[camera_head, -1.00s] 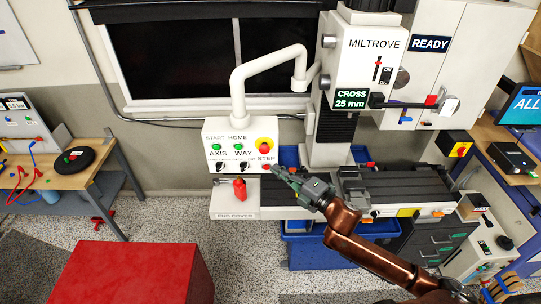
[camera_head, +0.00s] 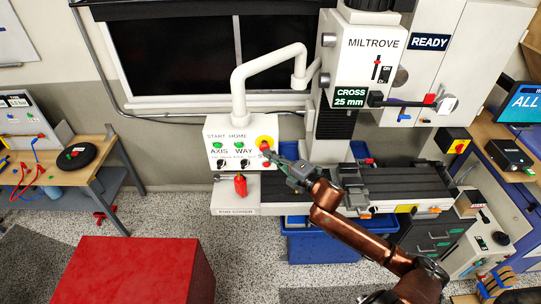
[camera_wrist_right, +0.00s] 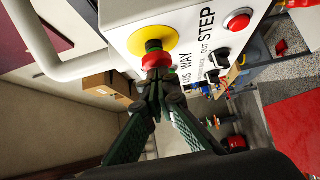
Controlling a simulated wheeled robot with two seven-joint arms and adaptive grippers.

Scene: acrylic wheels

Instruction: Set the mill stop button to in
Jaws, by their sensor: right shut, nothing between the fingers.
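The mill stop button is a red mushroom head (camera_wrist_right: 156,61) on a yellow round plate (camera_wrist_right: 160,33), at the right end of the white control box (camera_head: 215,130). It also shows in the head view (camera_head: 264,145). In the wrist view a dark and green collar shows between the red head and the yellow plate. My right gripper (camera_head: 270,155) is shut and empty, its fingertips (camera_wrist_right: 160,82) at the front of the red head, touching or almost touching. The fingertips hide part of the button. My left gripper is out of view.
A row of green buttons and black knobs lies left of the stop button, with a small red STEP button (camera_wrist_right: 238,21) close beside it. A red knob (camera_head: 240,184) stands below the box. The mill table (camera_head: 400,185) lies to the right.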

